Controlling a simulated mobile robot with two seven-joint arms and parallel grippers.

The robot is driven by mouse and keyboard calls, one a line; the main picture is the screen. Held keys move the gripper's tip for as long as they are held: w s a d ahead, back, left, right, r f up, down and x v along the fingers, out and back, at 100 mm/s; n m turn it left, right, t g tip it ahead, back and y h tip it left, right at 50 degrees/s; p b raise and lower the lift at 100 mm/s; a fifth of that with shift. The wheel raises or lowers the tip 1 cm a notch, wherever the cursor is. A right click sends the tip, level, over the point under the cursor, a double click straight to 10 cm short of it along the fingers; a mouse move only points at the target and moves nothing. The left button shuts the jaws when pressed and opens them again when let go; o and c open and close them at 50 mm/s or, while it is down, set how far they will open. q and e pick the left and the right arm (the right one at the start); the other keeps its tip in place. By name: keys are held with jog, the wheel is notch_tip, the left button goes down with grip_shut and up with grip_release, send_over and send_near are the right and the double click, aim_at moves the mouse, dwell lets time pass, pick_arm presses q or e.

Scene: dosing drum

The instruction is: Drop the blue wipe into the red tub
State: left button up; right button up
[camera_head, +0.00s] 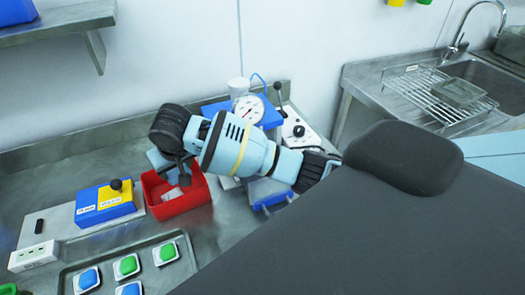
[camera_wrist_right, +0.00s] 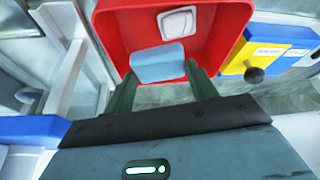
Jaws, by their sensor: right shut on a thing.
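The red tub (camera_head: 182,207) stands on the steel bench, open at the top, and fills the upper middle of the right wrist view (camera_wrist_right: 108,38). A white item (camera_wrist_right: 180,21) lies inside it. My right gripper (camera_head: 180,176) points down over the tub. In the wrist view its two dark green fingers (camera_wrist_right: 160,72) are shut on the light blue wipe (camera_wrist_right: 157,60), which shows against the tub's inside. I cannot tell how far the wipe is above the tub floor. In the head view the gripper largely hides the wipe. My left gripper is not in view.
A blue and yellow box with a black knob (camera_head: 106,204) stands left of the tub. A tray of blue and green blocks (camera_head: 150,246) lies in front. A device with a round gauge (camera_head: 248,109) stands behind my right arm. A sink (camera_head: 483,82) is far right.

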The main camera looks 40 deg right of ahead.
jog(key=o, duration=1.1)
jog(key=v, duration=0.8)
jog(key=shift+f, duration=0.1)
